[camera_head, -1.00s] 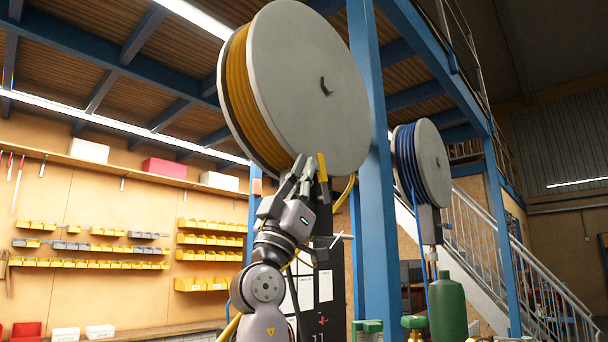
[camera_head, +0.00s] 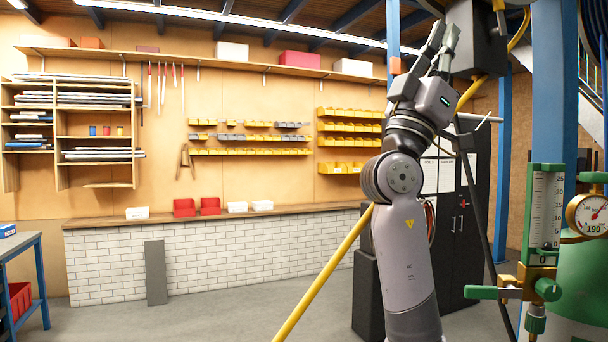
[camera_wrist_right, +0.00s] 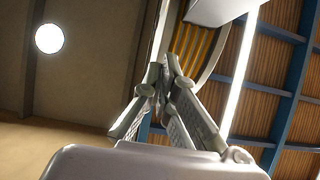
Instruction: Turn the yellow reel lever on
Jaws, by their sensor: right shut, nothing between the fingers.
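My right gripper (camera_head: 441,38) is raised near the top of the head view, pointing up, its fingers shut and empty. It is just left of a dark grey box (camera_head: 478,45) beside the blue post; I cannot tell whether they touch. A small yellow part (camera_head: 498,5) is cut by the top edge; I cannot tell whether it is the lever. The reel itself is out of the head view. In the right wrist view, the yellow hose coils (camera_wrist_right: 197,48) of the reel are above and beyond the fingertips (camera_wrist_right: 165,75). My left gripper is not in view.
A yellow hose (camera_head: 325,275) slants down behind my arm. A blue post (camera_head: 546,90) stands right of the box. A green flowmeter (camera_head: 546,210) and gauge (camera_head: 590,214) are at the right. A dark cabinet (camera_head: 465,240) stands behind.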

